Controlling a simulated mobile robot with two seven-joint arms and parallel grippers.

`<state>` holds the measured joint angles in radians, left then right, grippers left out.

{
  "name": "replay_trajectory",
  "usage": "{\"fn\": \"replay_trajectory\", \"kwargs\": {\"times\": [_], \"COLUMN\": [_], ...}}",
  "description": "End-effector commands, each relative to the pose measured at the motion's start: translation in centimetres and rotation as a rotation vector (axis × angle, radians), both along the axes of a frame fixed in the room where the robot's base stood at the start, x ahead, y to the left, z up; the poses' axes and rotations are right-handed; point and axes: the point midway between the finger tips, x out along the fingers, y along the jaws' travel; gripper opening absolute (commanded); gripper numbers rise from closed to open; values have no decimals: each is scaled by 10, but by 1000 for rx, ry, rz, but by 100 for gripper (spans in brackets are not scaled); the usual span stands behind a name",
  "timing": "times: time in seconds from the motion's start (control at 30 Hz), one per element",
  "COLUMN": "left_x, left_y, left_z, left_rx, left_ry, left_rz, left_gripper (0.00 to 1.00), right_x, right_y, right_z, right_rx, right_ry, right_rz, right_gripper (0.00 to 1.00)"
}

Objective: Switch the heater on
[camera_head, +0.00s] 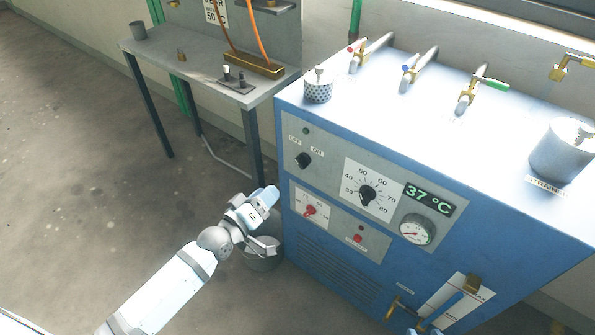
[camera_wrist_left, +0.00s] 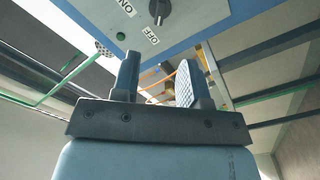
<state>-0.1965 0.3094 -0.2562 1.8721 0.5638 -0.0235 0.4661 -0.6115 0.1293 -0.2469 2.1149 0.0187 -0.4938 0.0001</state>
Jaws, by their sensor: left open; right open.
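The blue heater cabinet (camera_head: 330,262) stands at the right in the head view. Its upper left panel carries a black rotary switch (camera_head: 303,160) with OFF and ON labels and a dark green lamp (camera_head: 306,130) above. The switch also shows at the top of the left wrist view (camera_wrist_left: 160,8), beyond the fingers. My left gripper (camera_wrist_left: 160,82) is open and empty, apart from the cabinet in the wrist view. In the head view it is low, beside the cabinet's left edge. My right gripper is not in view.
The panel also has a temperature dial (camera_head: 367,195), a 37 °C display (camera_head: 430,198), a gauge (camera_head: 416,230) and a red knob (camera_head: 310,210). A workbench (camera_head: 190,75) stands behind. The floor at left is clear.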

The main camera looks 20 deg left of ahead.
Motion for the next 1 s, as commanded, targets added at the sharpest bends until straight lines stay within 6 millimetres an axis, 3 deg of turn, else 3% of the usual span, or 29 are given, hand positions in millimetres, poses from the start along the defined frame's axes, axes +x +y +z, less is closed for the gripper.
{"fn": "replay_trajectory", "kwargs": {"times": [0.53,0.7,1.0], "left_x": [100,115,119], "left_y": [-36,-41,-42], "left_z": [0,0,0], "left_rx": [1,4,4], "left_ry": [0,1,2], "left_rz": [-1,-1,-1], "left_gripper": [40,40,40], "right_x": [1,2,1], "right_y": [0,0,0], "right_z": [-4,-4,-4], "right_rx": [-4,-4,-5], "right_ry": [-13,-15,-14], "right_rz": [1,3,4], "right_gripper": [44,44,44]}}
